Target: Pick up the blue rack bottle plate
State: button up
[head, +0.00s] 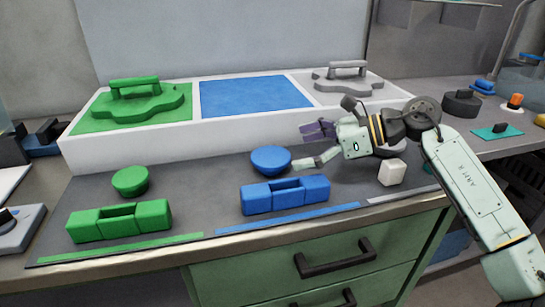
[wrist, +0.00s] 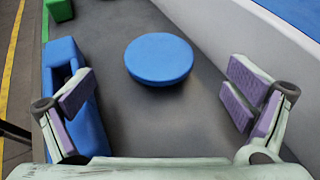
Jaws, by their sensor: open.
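My gripper (head: 309,148) is open and empty above the dark counter mat, with its fingers pointing left. A blue round, flat-topped piece (head: 270,160) stands on the mat just beyond the fingertips. In the wrist view this round piece (wrist: 158,58) lies ahead, between the lines of the two fingers (wrist: 158,100) and apart from both. A blue block with a recessed middle (head: 285,194) stands nearer the counter's front edge. In the wrist view the left finger partly covers this block (wrist: 62,60). I cannot tell which blue piece is the rack bottle plate.
A white tray (head: 75,152) behind has green, blue and grey sections. A green handled plate (head: 135,103) and a grey handled plate (head: 345,80) lie in it; the blue section (head: 255,97) is bare. A green round piece (head: 130,182), green block (head: 120,221) and white cube (head: 392,173) stand nearby.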

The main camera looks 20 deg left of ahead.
aim_at(270, 155)
jog(key=p+x, duration=0.2)
jog(key=x, duration=0.3)
jog(key=shift+s+a+f, duration=0.1)
jog(key=shift+s+a, duration=0.05)
jog(key=shift+a, duration=0.25)
jog(key=shift+a+f, duration=0.25)
jog(key=c, duration=1.3)
jog(key=shift+o, duration=0.2)
